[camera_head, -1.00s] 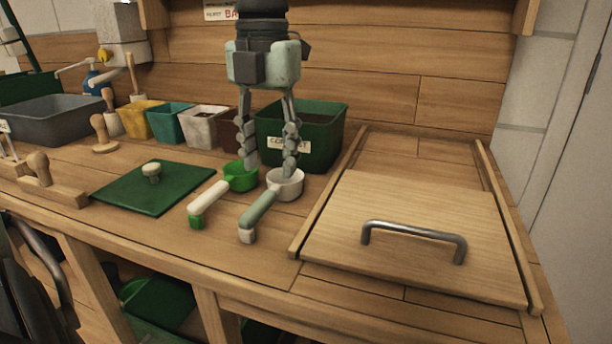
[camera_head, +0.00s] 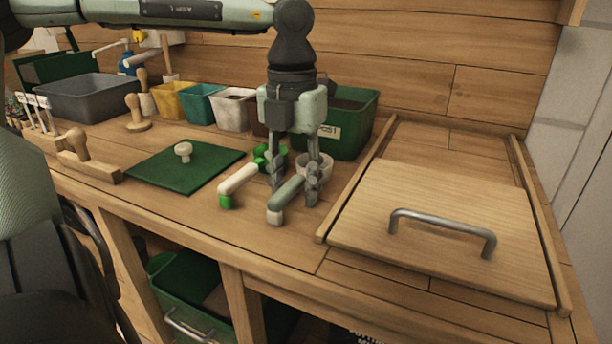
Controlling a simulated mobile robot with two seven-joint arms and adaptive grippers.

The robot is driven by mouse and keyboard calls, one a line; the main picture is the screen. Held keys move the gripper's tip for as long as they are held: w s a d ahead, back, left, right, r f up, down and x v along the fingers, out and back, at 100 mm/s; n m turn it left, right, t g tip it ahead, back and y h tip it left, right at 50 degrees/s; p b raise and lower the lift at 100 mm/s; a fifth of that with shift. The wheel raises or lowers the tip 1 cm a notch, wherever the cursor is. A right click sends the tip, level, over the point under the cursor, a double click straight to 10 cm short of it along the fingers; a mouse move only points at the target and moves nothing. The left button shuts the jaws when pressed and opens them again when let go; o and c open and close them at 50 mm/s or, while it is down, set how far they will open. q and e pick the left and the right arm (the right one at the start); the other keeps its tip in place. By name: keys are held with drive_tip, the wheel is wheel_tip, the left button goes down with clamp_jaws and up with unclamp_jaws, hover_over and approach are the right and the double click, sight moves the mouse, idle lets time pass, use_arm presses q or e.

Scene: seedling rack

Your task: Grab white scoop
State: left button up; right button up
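A scoop with a white cup (camera_head: 327,164) and a grey-green handle (camera_head: 287,192) with a pale end lies on the bench. Just left of it lies a scoop with a green cup (camera_head: 262,153) and a white handle (camera_head: 239,179) with a green end. My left gripper (camera_head: 295,193) points down, with its fingers apart on either side of the grey-green handle near the white cup. The fingers hide part of both cups. Whether a finger touches the handle I cannot tell. My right gripper is not in view.
A green bin (camera_head: 350,133) stands behind the scoops. A wooden lid (camera_head: 447,215) with a metal handle lies to the right, and a green board (camera_head: 188,172) with a knob lies to the left. Several small pots line the back.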

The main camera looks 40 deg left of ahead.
use_arm(q)
clamp_jaws()
